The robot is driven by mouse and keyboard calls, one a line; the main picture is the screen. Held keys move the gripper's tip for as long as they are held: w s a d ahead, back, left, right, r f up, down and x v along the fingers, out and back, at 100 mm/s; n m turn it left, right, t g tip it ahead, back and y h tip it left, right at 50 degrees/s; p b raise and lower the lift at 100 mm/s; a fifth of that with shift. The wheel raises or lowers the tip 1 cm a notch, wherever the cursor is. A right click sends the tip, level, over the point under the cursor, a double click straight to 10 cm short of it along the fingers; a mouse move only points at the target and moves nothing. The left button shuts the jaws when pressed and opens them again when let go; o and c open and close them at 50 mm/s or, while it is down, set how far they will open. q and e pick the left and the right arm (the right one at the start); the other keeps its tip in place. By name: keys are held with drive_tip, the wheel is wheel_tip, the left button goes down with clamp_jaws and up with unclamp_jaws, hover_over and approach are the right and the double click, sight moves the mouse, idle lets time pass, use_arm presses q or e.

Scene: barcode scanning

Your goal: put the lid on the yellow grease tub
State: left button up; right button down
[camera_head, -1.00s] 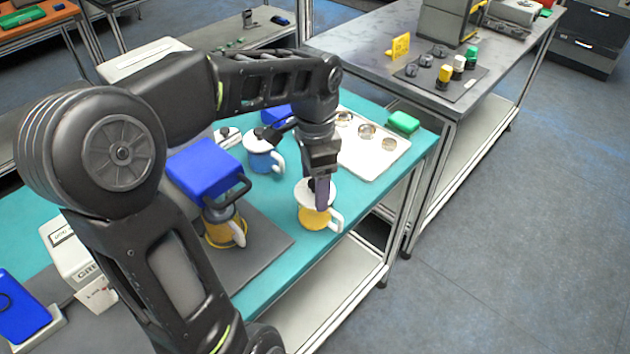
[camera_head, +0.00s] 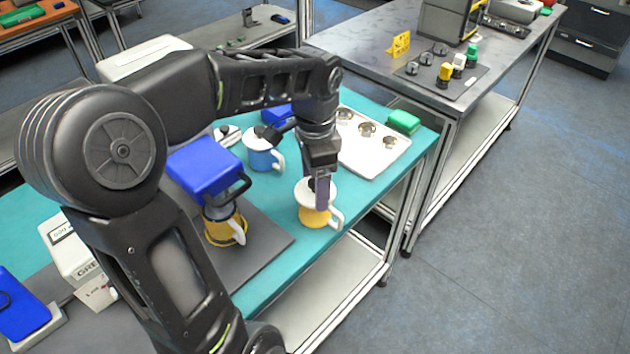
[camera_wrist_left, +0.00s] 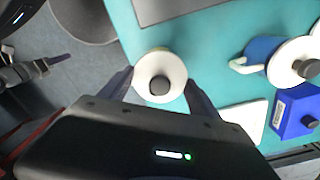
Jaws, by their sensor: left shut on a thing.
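The yellow grease tub (camera_head: 312,216) stands on the near right part of the teal table top, with a white handle on its right. The white lid (camera_head: 304,191) is over its mouth; the wrist view shows the lid (camera_wrist_left: 150,67) from above with its dark knob. I cannot tell whether it is fully seated. My left gripper (camera_head: 322,192) points down at the tub and is shut on the lid, its fingers on either side of it in the wrist view. A dark part at the left of the wrist view may be my right gripper (camera_wrist_left: 60,63); its jaws are unclear.
A blue tub (camera_head: 263,158) with a white lid stands behind. A white tray (camera_head: 372,160) with metal pieces and a green box (camera_head: 404,122) lie at the far right.

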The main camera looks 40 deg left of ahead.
use_arm(q)
drive_tip(key=shift+f, duration=0.1)
drive_tip(key=o, duration=1.4)
drive_tip(key=shift+o, duration=0.4)
wheel_tip(320, 180, up, 6)
drive_tip(key=p, duration=0.5)
